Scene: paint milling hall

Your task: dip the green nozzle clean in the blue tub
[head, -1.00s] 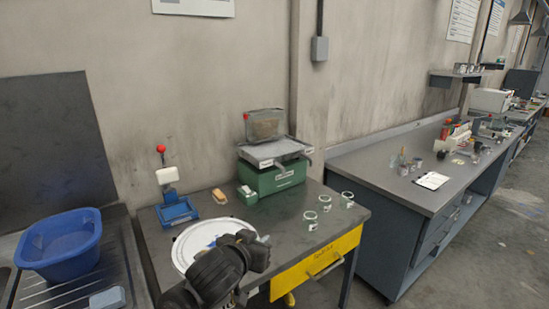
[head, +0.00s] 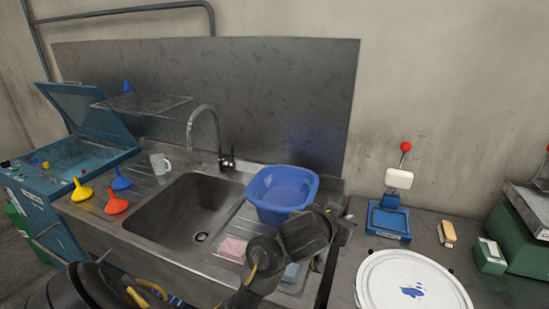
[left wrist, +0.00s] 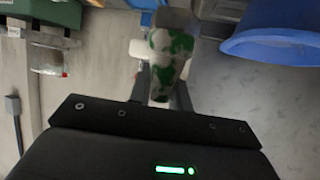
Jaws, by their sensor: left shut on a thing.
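The blue tub (head: 283,190) stands on the drainboard right of the sink in the head view, with what looks like liquid inside. Its blue wall shows at the upper right of the left wrist view (left wrist: 275,38). My left gripper (head: 341,229) is at the tub's front right in the head view. In the left wrist view its fingers (left wrist: 162,88) are shut on a pale nozzle with green patches (left wrist: 172,44). The nozzle is apart from the tub in that view. In the head view the nozzle is mostly hidden by the gripper. My right gripper is not in view.
The sink (head: 185,215) with its tap (head: 207,135) is left of the tub. A pink sponge (head: 233,248) and a pale blue block (head: 291,272) lie in front. Right are a blue stand (head: 389,220) and a white round lid (head: 410,285). Funnels and a mug stand left.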

